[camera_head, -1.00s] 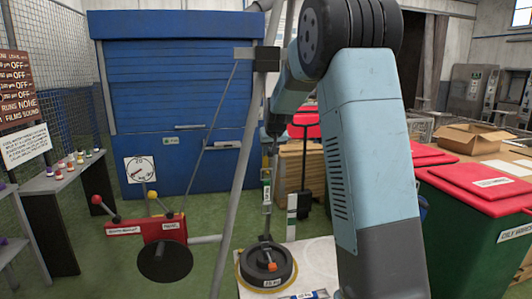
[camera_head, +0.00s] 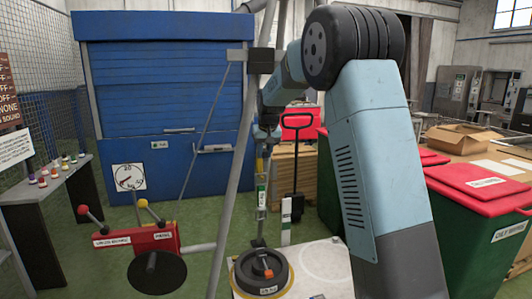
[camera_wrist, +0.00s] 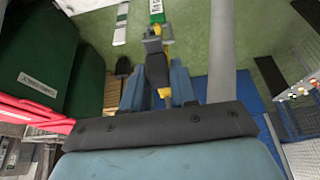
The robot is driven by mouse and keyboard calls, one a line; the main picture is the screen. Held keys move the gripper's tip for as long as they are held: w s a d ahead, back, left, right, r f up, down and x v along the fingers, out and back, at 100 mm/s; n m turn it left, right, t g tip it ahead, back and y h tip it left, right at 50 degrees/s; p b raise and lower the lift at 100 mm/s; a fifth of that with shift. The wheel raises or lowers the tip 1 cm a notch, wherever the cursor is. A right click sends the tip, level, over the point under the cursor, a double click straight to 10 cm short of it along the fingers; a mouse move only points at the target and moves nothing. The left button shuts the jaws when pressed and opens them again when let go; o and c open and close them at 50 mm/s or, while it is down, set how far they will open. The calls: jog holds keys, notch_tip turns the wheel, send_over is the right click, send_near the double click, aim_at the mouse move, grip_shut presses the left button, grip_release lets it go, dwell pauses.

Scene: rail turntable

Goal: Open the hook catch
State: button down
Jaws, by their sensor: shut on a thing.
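A hanging line of hardware runs down in the head view, with a yellow hook (camera_head: 261,151) near its top and a green-and-white piece (camera_head: 262,197) lower down. My gripper (camera_head: 264,132) is at the yellow part, reaching in from above and behind the tripod pole. In the wrist view, yellow metal (camera_wrist: 152,30) and a dark piece stand in line with my gripper (camera_wrist: 157,85), whose bluish fingers are shut on the hook hardware. The small catch itself cannot be told apart clearly.
A grey tripod pole (camera_head: 234,175) stands close left of my gripper. A red bench unit (camera_head: 137,240) is at left and a blue shutter (camera_head: 150,80) behind. A green bin with a red lid (camera_head: 470,183) stands at right.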

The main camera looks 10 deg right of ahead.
jog(key=c, duration=1)
grip_release()
jog(key=shift+o, duration=0.2)
jog(key=v, duration=1.3)
jog(key=shift+r, duration=0.3)
jog(key=shift+s, duration=0.1)
jog(key=s+d, duration=0.2)
jog(key=s, duration=0.9)
jog(key=s+d, duration=0.3)
jog(key=s, duration=0.9)
jog(key=s+f, duration=0.4)
jog(key=s, duration=0.6)
jog(key=s+f+m+t, duration=0.1)
jog(key=s+f, duration=0.4)
jog(key=s, duration=0.5)
jog(key=shift+s+d+f, duration=0.15)
jog(key=shift+d+f, duration=0.1)
jog(key=shift+d, duration=0.25)
